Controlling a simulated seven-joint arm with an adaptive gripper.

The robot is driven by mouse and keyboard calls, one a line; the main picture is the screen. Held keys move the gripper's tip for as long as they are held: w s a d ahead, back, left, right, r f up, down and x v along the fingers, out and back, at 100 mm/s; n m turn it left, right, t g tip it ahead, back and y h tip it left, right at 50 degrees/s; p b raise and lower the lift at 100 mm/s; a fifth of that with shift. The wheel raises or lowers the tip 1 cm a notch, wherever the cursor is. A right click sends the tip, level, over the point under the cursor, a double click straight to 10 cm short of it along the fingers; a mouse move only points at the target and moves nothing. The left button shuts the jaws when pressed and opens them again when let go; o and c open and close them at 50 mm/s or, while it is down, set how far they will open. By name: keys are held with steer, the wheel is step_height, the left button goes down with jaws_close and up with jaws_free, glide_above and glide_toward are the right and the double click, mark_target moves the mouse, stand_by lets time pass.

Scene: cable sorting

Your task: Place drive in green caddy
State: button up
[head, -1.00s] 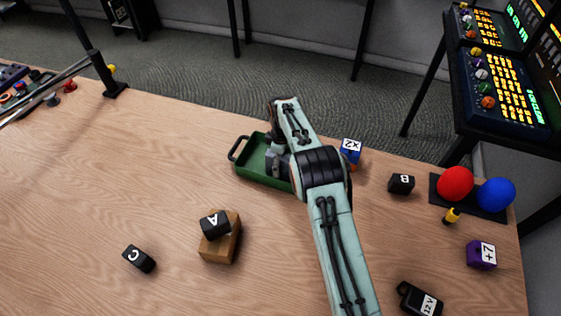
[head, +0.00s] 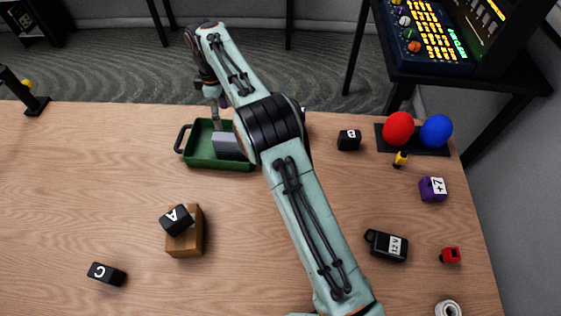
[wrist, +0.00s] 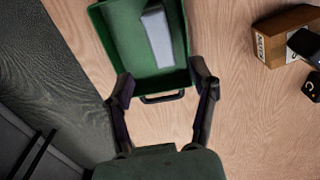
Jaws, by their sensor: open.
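The green caddy (head: 190,148) is a shallow tray with a dark handle, on the far part of the wooden table. A plain grey block, seemingly the drive (head: 228,145), rests inside it toward the right end. In the wrist view the drive (wrist: 158,36) lies within the walls of the caddy (wrist: 118,40). My gripper (wrist: 162,78) is open and empty, its fingers spread on either side of the caddy's handle end, apart from the drive. In the head view my gripper is over the caddy, partly hidden by my arm.
A brown box (head: 185,240) carries black block A (head: 176,219). Black block C (head: 106,274) is at front left. Block B (head: 349,140), a 12 V adapter (head: 388,246), a purple block (head: 432,189) and red and blue balls (head: 398,128) are to the right.

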steer(key=s+d+r+m, duration=0.4)
steer(key=s+d+r, duration=0.15)
steer(key=d, duration=0.25)
steer(key=s+d+r+m, duration=0.4)
steer(key=d+r, duration=0.3)
steer(key=d, duration=0.1)
steer(key=s+d+f+m, duration=0.2)
steer(key=s+d+m, duration=0.2)
steer(key=s, duration=0.7)
steer(key=s+d+f+m, duration=0.2)
steer(key=s+d+m, duration=0.2)
steer(key=s, duration=0.8)
steer(key=shift+d+f+m+y, duration=0.2)
steer(key=shift+d+m+y, duration=0.2)
steer(key=shift+d, duration=0.5)
